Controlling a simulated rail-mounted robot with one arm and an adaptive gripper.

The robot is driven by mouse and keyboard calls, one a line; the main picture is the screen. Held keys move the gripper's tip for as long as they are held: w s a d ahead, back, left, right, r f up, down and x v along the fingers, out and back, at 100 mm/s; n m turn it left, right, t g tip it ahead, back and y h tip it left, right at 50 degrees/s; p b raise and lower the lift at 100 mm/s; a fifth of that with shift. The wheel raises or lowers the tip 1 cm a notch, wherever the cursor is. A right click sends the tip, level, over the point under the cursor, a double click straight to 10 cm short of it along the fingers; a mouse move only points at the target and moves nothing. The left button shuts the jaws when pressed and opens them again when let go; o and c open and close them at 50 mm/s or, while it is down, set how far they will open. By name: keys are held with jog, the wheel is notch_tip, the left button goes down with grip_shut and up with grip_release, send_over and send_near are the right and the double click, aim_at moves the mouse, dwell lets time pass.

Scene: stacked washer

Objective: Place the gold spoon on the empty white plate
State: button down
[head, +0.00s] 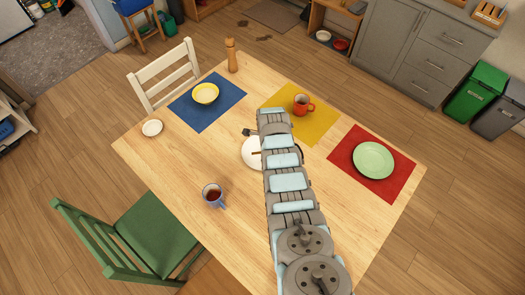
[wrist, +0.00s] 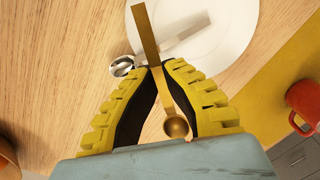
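The gold spoon (wrist: 176,126) is in my gripper (wrist: 161,70). The yellow-ribbed fingers are closed around its handle, with the bowl end towards the palm and the handle sticking out past the fingertips. The white plate (wrist: 240,22) lies beyond the fingertips in the wrist view, and the gold handle overlaps its edge in the picture. A silver spoon (wrist: 122,66) lies by the plate's edge, its handle reaching across the rim. In the head view the plate (head: 249,156) is partly hidden by my arm, and my gripper and the gold spoon are not clearly visible.
An orange-red mug (head: 303,104) stands on the yellow mat (head: 322,128). A green plate (head: 373,160) is on the red mat, right. A yellow bowl (head: 205,94) is on the blue mat. A mug of dark drink (head: 213,195) stands front left. Bare wood lies between.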

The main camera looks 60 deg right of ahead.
jog(key=shift+d, duration=0.1)
dwell(0.3)
jog(key=shift+w+d, duration=0.15)
jog(key=shift+w+d, duration=0.1)
jog(key=shift+w, duration=0.05)
dwell(0.5)
jog(key=shift+f+n, duration=0.1)
jog(key=shift+n, duration=0.2)
dwell(0.3)
jog(key=shift+w, duration=0.1)
jog(key=shift+w+a+p, duration=0.1)
jog(key=shift+a+p, duration=0.25)
dwell(1.3)
jog(key=shift+r+n, duration=0.2)
jog(key=shift+n, duration=0.2)
jog(key=shift+w+a, duration=0.15)
jog(key=shift+w, duration=0.05)
dwell(0.3)
